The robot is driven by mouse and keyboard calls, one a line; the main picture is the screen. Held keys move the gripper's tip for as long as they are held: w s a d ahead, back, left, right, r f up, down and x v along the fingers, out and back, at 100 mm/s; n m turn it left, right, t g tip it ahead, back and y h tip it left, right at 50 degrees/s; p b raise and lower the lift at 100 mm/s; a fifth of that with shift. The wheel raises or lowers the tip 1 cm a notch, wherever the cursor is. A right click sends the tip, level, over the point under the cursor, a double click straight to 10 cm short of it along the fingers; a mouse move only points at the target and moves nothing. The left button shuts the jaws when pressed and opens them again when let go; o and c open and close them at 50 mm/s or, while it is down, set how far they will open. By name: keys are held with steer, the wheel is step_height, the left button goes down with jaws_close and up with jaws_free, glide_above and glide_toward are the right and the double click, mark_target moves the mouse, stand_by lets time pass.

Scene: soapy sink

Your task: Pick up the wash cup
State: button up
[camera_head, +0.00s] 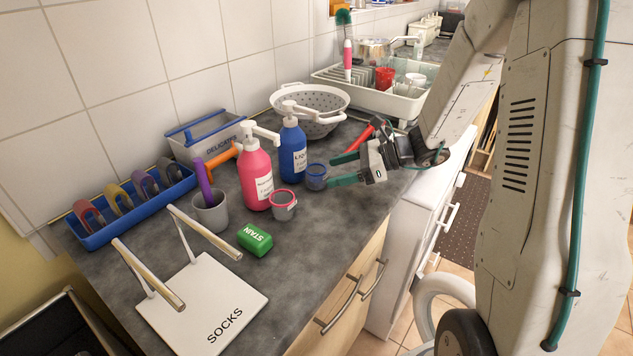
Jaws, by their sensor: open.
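No cup can be read as the wash cup; two small measuring-type cups stand upright on the counter. One is a blue cup (316,177) beside the blue bottle; the other is a grey cup with a pink rim (283,206) in front of the pink bottle. My gripper (342,170) is open and empty, its two green-tipped fingers pointing left toward the blue cup. The cup appears just left of the fingertips; whether they touch cannot be told. A larger grey cup (213,214) with a purple-handled tool in it stands farther left.
A pink pump bottle (255,178) and a blue pump bottle (292,152) stand close behind the cups. A green STAIN block (255,239) lies in front. A colander (310,102), red-handled tool (362,136) and dish rack (374,98) are farther back. Counter right of the block is clear.

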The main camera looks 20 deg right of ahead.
mark_target(319, 173)
steer(key=x, duration=0.5)
steer(key=shift+w+a, duration=0.1)
steer(key=shift+w, duration=0.25)
steer(key=shift+c, duration=0.3)
steer(key=c, duration=1)
steer(key=shift+r, duration=0.15)
